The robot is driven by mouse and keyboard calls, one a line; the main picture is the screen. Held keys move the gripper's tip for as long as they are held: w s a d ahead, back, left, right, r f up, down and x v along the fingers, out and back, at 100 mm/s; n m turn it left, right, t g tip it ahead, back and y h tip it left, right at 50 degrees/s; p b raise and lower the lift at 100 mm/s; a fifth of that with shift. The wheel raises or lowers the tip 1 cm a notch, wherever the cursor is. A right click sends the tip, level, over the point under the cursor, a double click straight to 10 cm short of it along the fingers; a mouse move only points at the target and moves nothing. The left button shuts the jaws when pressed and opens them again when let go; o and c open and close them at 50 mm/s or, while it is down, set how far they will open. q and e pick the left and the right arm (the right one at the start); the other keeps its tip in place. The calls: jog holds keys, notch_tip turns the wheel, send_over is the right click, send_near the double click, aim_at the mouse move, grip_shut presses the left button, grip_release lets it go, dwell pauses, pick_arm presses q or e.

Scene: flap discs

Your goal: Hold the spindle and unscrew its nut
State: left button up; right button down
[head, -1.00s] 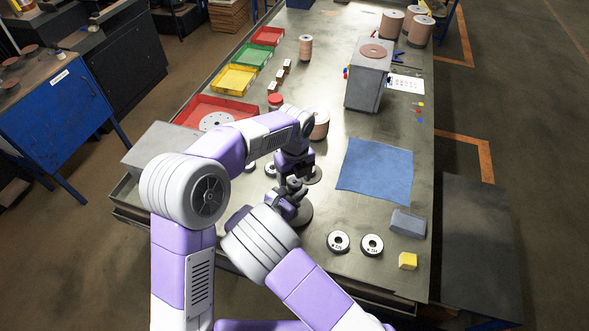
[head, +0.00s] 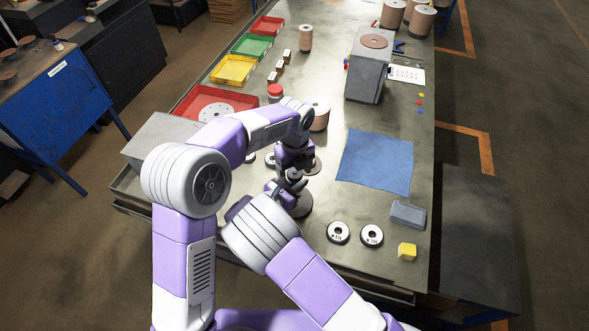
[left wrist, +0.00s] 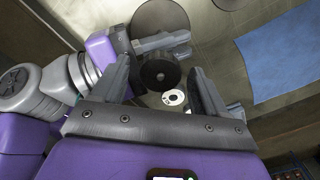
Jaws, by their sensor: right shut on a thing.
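A dark, knurled round nut (left wrist: 160,73) shows in the left wrist view, between and just beyond the fingers of my left gripper (left wrist: 162,88). The fingers are apart, with gaps on both sides of the nut. My right gripper (left wrist: 163,42) reaches in from the left there and is shut on the spindle, which is mostly hidden behind the nut and fingers. A small white disc with a dark centre (left wrist: 173,98) shows below the nut; I cannot tell what it is. In the head view, my left gripper (head: 295,172) is just above my right gripper (head: 284,192).
A blue cloth (head: 375,165) lies right of the grippers. A red tray (head: 188,112) and a tall disc stack (head: 319,115) stand behind them.

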pick_arm(q)
jog(key=shift+r, duration=2.3)
pick_arm(e)
jog(key=c, duration=1)
grip_release()
jog(key=shift+c, duration=0.2)
